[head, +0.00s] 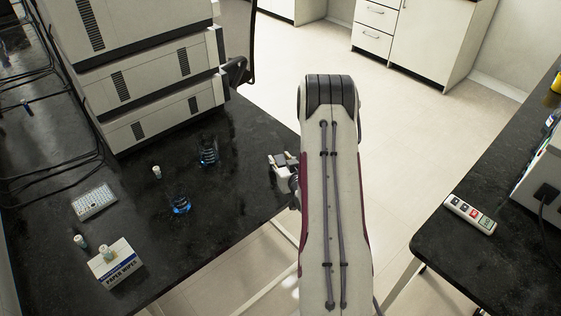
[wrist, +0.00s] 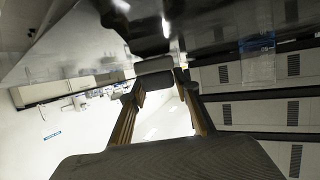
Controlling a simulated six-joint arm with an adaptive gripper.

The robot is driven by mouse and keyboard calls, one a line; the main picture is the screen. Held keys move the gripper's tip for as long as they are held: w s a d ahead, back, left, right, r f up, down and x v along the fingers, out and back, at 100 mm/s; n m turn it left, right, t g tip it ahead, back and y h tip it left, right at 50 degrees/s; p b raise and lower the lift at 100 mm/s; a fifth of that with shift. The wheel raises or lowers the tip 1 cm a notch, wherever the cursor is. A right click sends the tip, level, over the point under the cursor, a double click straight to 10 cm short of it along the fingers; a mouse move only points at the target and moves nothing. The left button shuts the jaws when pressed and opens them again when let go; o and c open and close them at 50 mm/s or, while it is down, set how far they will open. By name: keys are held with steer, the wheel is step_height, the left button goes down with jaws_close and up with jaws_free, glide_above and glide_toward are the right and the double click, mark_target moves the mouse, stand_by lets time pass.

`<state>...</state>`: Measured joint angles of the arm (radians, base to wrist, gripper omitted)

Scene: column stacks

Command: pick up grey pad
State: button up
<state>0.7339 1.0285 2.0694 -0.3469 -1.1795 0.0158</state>
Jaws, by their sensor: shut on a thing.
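My gripper (head: 284,164) is at the right edge of the black bench in the head view, partly hidden behind my own arm. In the wrist view, the two brown fingers of my gripper (wrist: 160,84) reach forward with a small grey pad (wrist: 154,67) between their tips. The gripper is shut on the pad. A small dark grey patch at the gripper in the head view looks like the same pad (head: 293,158). I cannot tell how high it is above the bench.
The black bench (head: 235,195) holds stacked white column units (head: 150,85), blue-lit glassware (head: 180,205), a white rack (head: 94,202), small vials and a paper wipes box (head: 115,265). A power strip (head: 470,214) lies on the right bench. Floor shows between the benches.

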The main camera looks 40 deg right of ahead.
mark_target(281, 159)
steer(key=shift+r, duration=4.75)
jaws_close()
